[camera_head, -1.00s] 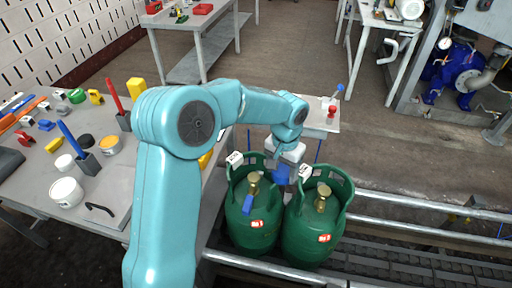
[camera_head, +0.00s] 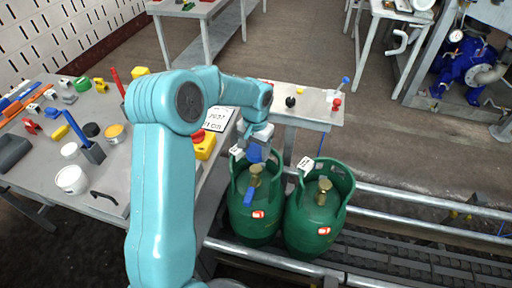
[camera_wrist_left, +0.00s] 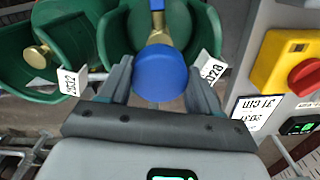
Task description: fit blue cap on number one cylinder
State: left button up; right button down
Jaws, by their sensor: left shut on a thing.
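My left gripper (camera_head: 256,152) is shut on a blue cap (camera_wrist_left: 160,74), held at the back rim of the left green cylinder (camera_head: 254,225). In the wrist view the round cap sits between the two fingers (camera_wrist_left: 160,84), partly covering that cylinder's brass valve. This cylinder has a blue piece (camera_head: 250,195) hanging at its brass valve (camera_head: 256,170). The right green cylinder (camera_head: 312,225) stands beside it with a bare brass valve (camera_head: 324,190). Both carry white tags on their collars; I cannot tell which is number one. My right gripper is not in view.
Metal rails (camera_head: 430,202) flank the conveyor under the cylinders. A workbench (camera_head: 120,165) with tools and pots is at left. A yellow box with a red knob (camera_head: 204,144) stands close to the left cylinder. A small table (camera_head: 318,110) is behind.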

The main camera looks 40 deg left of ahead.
aim_at(255, 169)
pick_arm(q)
notch_tip(255, 169, down, 2)
jog(key=shift+s+b, duration=0.15)
jog(key=shift+b, duration=0.5)
notch_tip(255, 169, down, 2)
jog(key=shift+f+b, duration=0.15)
jog(key=shift+b, duration=0.65)
jog(key=shift+f, duration=0.1)
dwell(0.4)
jog(key=shift+f, duration=0.1)
jog(key=shift+f+b, duration=0.35)
jog(key=shift+b, duration=0.15)
jog(key=shift+f+b, duration=1.45)
jog(key=shift+f, duration=0.4)
